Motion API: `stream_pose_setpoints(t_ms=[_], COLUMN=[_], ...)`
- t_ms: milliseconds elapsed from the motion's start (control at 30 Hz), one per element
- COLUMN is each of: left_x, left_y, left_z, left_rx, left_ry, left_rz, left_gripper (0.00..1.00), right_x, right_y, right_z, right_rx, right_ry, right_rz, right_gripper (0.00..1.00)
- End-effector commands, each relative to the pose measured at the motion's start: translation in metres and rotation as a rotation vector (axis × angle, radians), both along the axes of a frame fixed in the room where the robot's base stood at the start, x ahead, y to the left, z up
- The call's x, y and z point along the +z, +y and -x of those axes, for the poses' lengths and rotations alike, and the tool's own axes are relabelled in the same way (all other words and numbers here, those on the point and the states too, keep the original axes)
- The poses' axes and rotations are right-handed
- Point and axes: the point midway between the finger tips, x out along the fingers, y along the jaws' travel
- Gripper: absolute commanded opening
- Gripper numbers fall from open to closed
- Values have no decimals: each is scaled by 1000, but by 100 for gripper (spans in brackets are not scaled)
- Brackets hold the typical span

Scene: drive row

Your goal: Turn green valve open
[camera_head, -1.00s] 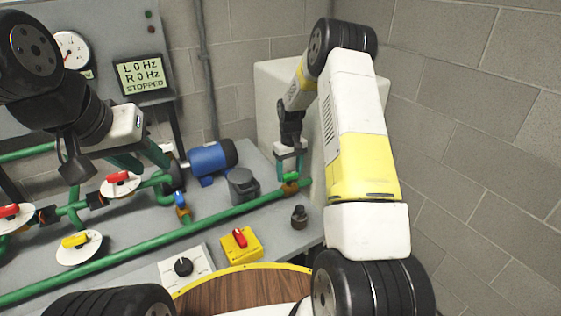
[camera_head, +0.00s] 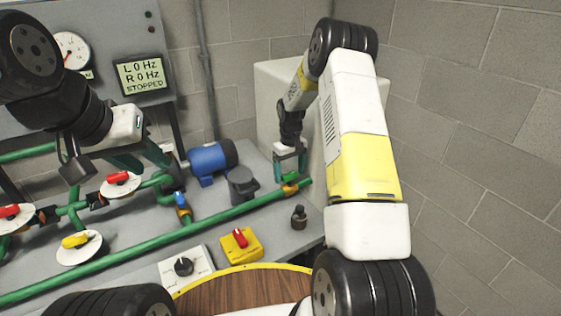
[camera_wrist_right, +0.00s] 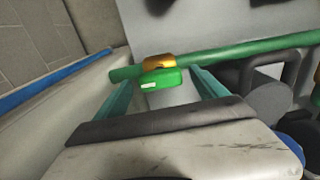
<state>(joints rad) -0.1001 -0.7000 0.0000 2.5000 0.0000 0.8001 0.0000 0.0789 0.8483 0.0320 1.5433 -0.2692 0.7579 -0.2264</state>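The green valve (camera_head: 290,178) is a small green handle on a brass body, on the green pipe near its right end. In the right wrist view the green handle (camera_wrist_right: 161,80) lies ahead, between the fingertips, with the brass body (camera_wrist_right: 159,61) behind it. My right gripper (camera_head: 290,170) is open just above the valve, its teal fingers (camera_wrist_right: 160,90) on either side of the handle with gaps. My left gripper (camera_head: 150,158) is at the left, over the pipework, with its teal fingers apart; it appears empty.
Red-handled valves (camera_head: 118,179), a yellow-handled valve (camera_head: 76,241) and a blue-handled valve (camera_head: 181,200) sit on the pipes at left. A blue motor (camera_head: 212,158) stands behind. A yellow switch box (camera_head: 241,245) and a small dark fitting (camera_head: 299,216) are nearer. The display (camera_head: 143,74) reads STOPPED.

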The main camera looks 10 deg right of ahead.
Motion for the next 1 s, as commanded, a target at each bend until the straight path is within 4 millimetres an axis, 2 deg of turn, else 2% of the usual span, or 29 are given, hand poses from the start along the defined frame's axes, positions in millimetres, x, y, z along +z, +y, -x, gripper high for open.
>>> stream_pose_setpoints(t_ms=[167, 500, 633, 1000], left_x=[0, 0, 0, 0], left_y=[0, 0, 0, 0], left_z=[0, 0, 0, 0], left_rx=[0, 0, 0, 0], left_ry=[0, 0, 0, 0], left_rz=[0, 0, 0, 0], left_gripper=[36, 36, 36, 36], right_x=[4, 57, 72, 78], right_y=[0, 0, 0, 0], right_z=[0, -1, 0, 0], right_rx=[-1, -1, -1, 0], right_ry=[0, -4, -1, 0], right_rz=[0, 1, 1, 0], right_gripper=[82, 82, 82, 82])
